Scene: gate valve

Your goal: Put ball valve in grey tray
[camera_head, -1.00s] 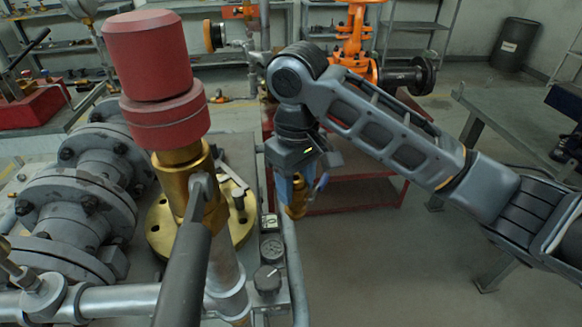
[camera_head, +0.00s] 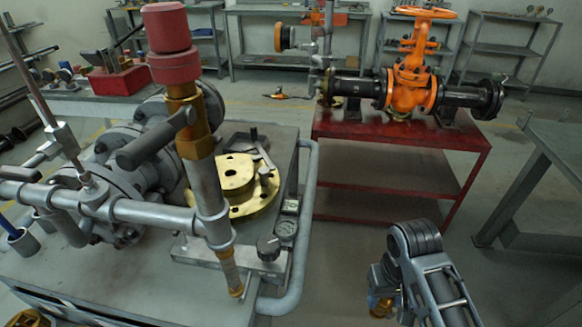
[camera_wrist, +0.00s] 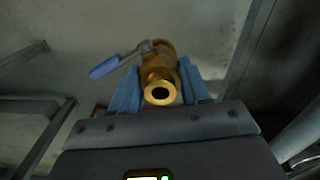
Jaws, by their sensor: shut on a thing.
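The ball valve (camera_wrist: 160,72) is a brass body with a round open end and a blue lever handle pointing left. In the wrist view my gripper (camera_wrist: 161,88) has its two blue fingers shut on the valve's sides. In the head view my gripper (camera_head: 380,290) hangs low at the lower right, over the floor to the right of the grey bench. The brass of the ball valve (camera_head: 379,307) shows just below it, partly hidden by my arm. I cannot make out a grey tray in either view.
A grey bench (camera_head: 150,285) at left carries flanged pipework, a red-capped brass fitting (camera_head: 168,45) and a bent rail (camera_head: 308,190) at its right edge. A red table (camera_head: 400,132) behind holds an orange gate valve (camera_head: 412,75). Another grey table (camera_head: 555,150) stands at right. Floor between is clear.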

